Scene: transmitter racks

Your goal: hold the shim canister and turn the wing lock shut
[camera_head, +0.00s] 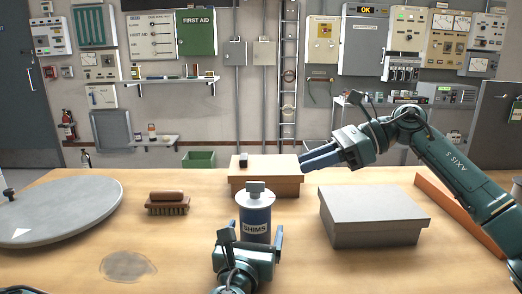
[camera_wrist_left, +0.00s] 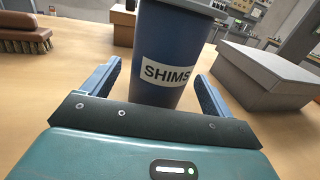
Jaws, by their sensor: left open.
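The shim canister (camera_head: 256,222) stands upright on the wooden table, blue with a pale top and a SHIMS label. The grey wing lock (camera_head: 256,188) is on its top; whether it is locked I cannot tell. My left gripper (camera_head: 250,237) is open at the canister's near side. In the left wrist view the canister (camera_wrist_left: 165,45) is ahead, with the open fingers (camera_wrist_left: 158,80) to either side of its lower part. I see no clear contact. My right gripper (camera_head: 303,158) is above the table, right of and behind the canister, apart from the wing lock; its finger gap is unclear.
A brown box (camera_head: 270,180) with a small dark item on it stands behind the canister. A grey box (camera_head: 372,233) is to the right, a brush (camera_head: 167,205) to the left. A round grey plate (camera_head: 60,205) lies far left. The front left has free room around a grey patch (camera_head: 127,266).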

